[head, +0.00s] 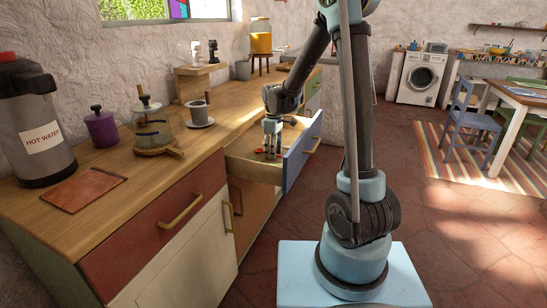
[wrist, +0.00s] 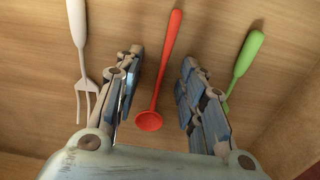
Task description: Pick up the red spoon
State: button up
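The red spoon (wrist: 170,60) lies on the wooden drawer bottom in the wrist view, its bowl toward my gripper and its handle pointing away. My gripper (wrist: 160,85) is open, with one finger on each side of the spoon. The spoon lies between the fingers, nearer the left one, and is not clasped. In the head view my gripper (head: 271,147) reaches down into the open drawer (head: 252,172). A small patch of red shows beside the fingers there, too small to make out clearly.
A white fork (wrist: 80,50) lies left of the spoon and a green utensil (wrist: 245,60) lies right, its end partly hidden by my finger. The drawer's blue front (head: 301,155) stands out from the counter. A cup on a saucer (head: 200,122) stands on the counter.

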jog(key=c, duration=0.8)
jog(key=shift+c, duration=0.2)
